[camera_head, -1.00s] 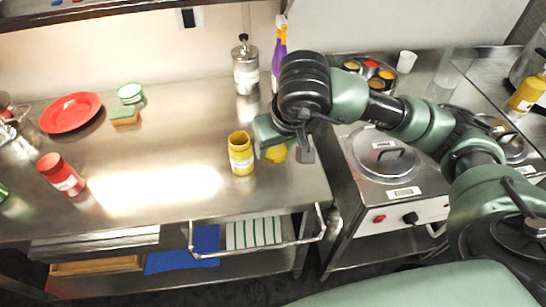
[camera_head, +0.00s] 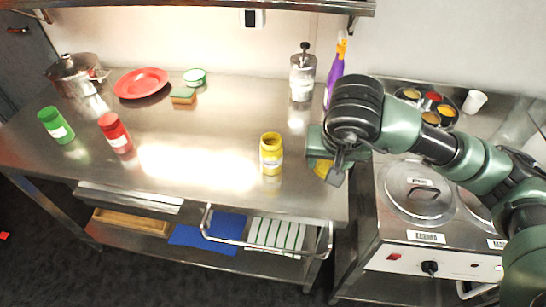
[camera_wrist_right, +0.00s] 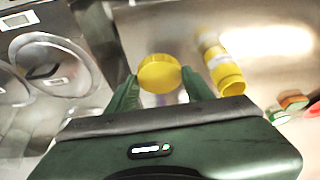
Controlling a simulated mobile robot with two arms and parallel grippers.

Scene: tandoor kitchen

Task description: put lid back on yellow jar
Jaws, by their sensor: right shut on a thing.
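The yellow jar (camera_head: 271,154) stands upright and uncovered near the right end of the steel table, with a white label. It also shows in the right wrist view (camera_wrist_right: 216,62), its open mouth toward the camera. My right gripper (camera_head: 322,172) is just right of the jar, apart from it. In the right wrist view its two green fingers (camera_wrist_right: 160,84) are shut on the yellow lid (camera_wrist_right: 160,72). In the head view the lid is mostly hidden behind the gripper. My left gripper is not in view.
A red jar (camera_head: 115,133), a green jar (camera_head: 55,125), a red plate (camera_head: 141,83), a sponge (camera_head: 183,96) and a pot (camera_head: 76,75) stand on the table's left half. A metal dispenser (camera_head: 302,75) and purple spray bottle (camera_head: 334,80) stand behind the jar. A cooker (camera_head: 418,190) is at right.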

